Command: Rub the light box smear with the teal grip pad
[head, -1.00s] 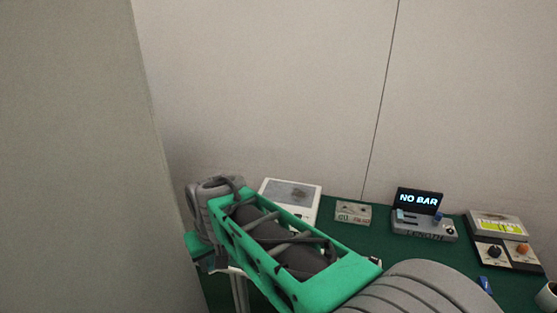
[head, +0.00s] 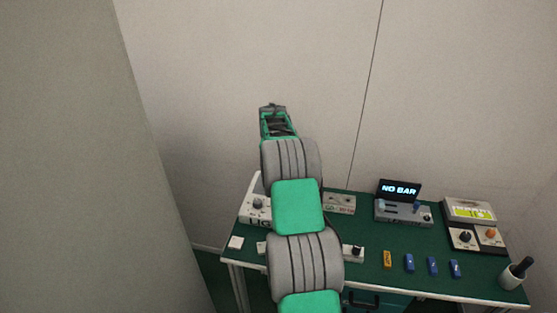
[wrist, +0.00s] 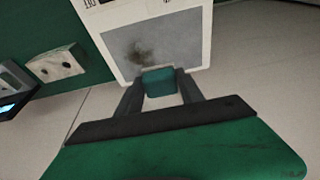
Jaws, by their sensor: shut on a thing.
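In the wrist view, my gripper (wrist: 162,88) is shut on the teal grip pad (wrist: 159,80), a small block between its two dark fingers. The light box (wrist: 120,16) is a white-framed panel with a grey face beyond the fingertips. The smear (wrist: 138,54) is a dark smudge on that grey face, just up and left of the pad. The pad overlaps the lower part of the face in this view; I cannot tell whether it touches. In the head view, my arm hides most of the light box (head: 255,185), and the fingers and pad do not show.
A small grey box (head: 340,203) stands right of my arm on the green bench. Beyond it are the "NO BAR" display (head: 399,190) and a knobbed control unit (head: 476,238). An orange block (head: 387,259), several blue blocks and a cup (head: 513,277) lie along the front right.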

